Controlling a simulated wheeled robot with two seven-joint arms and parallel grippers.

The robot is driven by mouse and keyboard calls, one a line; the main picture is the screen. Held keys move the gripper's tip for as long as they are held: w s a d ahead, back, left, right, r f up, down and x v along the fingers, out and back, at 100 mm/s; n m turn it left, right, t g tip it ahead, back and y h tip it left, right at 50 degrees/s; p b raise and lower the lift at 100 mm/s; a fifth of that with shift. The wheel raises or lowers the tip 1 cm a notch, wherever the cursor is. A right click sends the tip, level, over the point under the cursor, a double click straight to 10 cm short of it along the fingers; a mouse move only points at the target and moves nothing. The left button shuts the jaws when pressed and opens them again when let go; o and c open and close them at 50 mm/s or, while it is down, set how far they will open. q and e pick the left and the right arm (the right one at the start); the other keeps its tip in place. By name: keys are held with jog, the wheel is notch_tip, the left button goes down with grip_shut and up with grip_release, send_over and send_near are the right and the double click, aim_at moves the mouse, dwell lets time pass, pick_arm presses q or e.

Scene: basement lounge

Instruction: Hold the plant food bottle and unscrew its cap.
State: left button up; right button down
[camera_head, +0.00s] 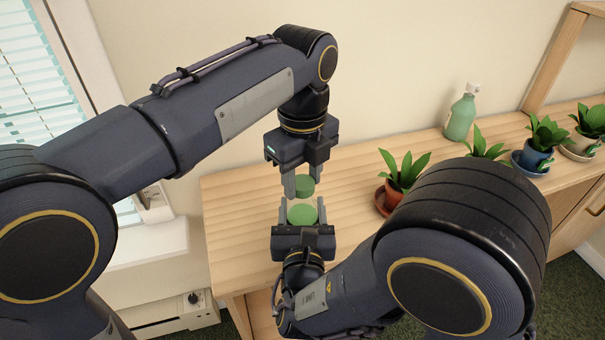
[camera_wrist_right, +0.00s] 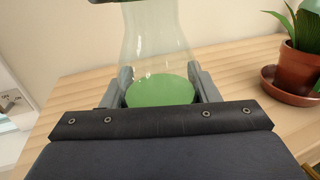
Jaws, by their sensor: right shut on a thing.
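A see-through bottle with a green disc low inside it stands between the fingers of my right gripper (camera_wrist_right: 160,85); its clear body (camera_wrist_right: 158,50) widens downward in the right wrist view. In the head view its green lower part (camera_head: 302,214) shows above the right gripper (camera_head: 303,222), which is shut on it. A green round cap (camera_head: 304,186) shows farther up. My left gripper (camera_head: 303,183) reaches down from above, one finger beside the cap's left side.
A wooden sideboard (camera_head: 235,205) lies below. A potted plant in a terracotta pot (camera_head: 386,199) stands close on the right, with several more beyond it. A green bottle with a white top (camera_head: 461,118) stands at the back by the wall. The sideboard's left end is clear.

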pick_arm(q)
jog(key=c, duration=0.6)
jog(key=n, duration=1.8)
jog(key=shift+r, duration=0.1)
jog(key=n, duration=1.7)
jog(key=shift+n, duration=0.4)
jog(key=shift+r, duration=0.2)
jog(key=shift+r, duration=0.9)
